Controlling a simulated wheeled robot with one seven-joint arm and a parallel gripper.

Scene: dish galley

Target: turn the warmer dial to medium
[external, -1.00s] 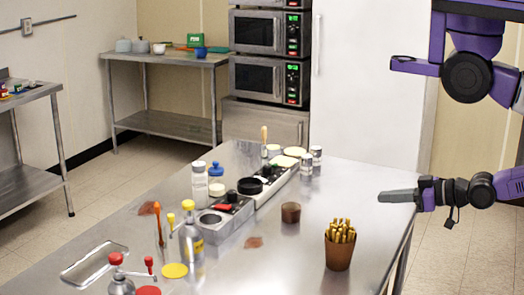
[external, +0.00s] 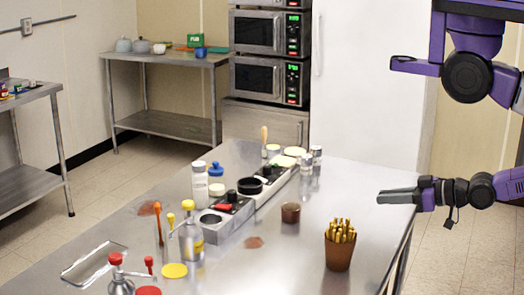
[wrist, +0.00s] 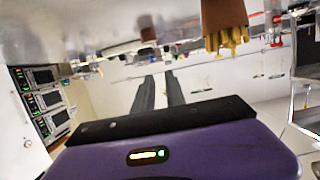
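A grey metal unit with a round well (external: 213,221), probably the warmer, stands mid-table in the external view. A black knob-like piece (external: 231,195) and a red piece (external: 223,207) show on or beside its top. I cannot tell which part is the dial, or its setting.
A brown cup of fries (external: 339,252) and a small brown cup (external: 290,212) stand between my gripper and the unit.

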